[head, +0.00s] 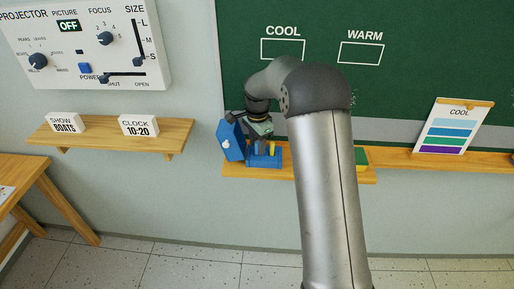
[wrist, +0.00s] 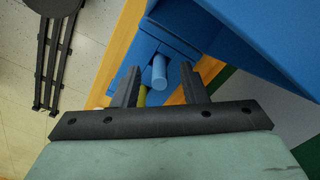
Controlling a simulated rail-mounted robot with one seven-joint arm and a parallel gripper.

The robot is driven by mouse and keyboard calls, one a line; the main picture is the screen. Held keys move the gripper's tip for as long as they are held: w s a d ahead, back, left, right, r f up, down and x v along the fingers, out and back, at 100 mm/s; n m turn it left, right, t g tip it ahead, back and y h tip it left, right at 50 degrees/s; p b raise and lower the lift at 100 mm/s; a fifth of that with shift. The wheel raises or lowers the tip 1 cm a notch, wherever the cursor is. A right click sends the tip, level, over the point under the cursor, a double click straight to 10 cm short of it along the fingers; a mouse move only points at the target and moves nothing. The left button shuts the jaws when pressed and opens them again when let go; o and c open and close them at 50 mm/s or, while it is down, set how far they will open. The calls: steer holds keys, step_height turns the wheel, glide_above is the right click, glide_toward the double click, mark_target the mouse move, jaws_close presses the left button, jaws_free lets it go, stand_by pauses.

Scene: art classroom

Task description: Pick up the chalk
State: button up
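A light blue chalk stick (wrist: 160,72) stands in a blue holder (wrist: 180,42) in the wrist view. A yellow chalk (wrist: 142,97) shows beside it, partly hidden by my gripper. My gripper (wrist: 163,88) is open, its two dark fingers on either side of the blue chalk with gaps to it. In the head view my gripper (head: 262,138) is just above the blue holder (head: 264,161), which sits on the wooden ledge. A yellow chalk (head: 271,149) sticks up there; the blue chalk is hard to make out.
A taller blue block with a white mark (head: 232,141) stands left of the holder. A green and yellow block (head: 361,158) lies on the ledge (head: 300,174) to the right. The green board (head: 400,80) rises behind. A COOL colour card (head: 452,127) leans farther right.

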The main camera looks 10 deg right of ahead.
steer(key=shift+f, duration=0.45)
jaws_close()
steer(key=shift+r, duration=0.1)
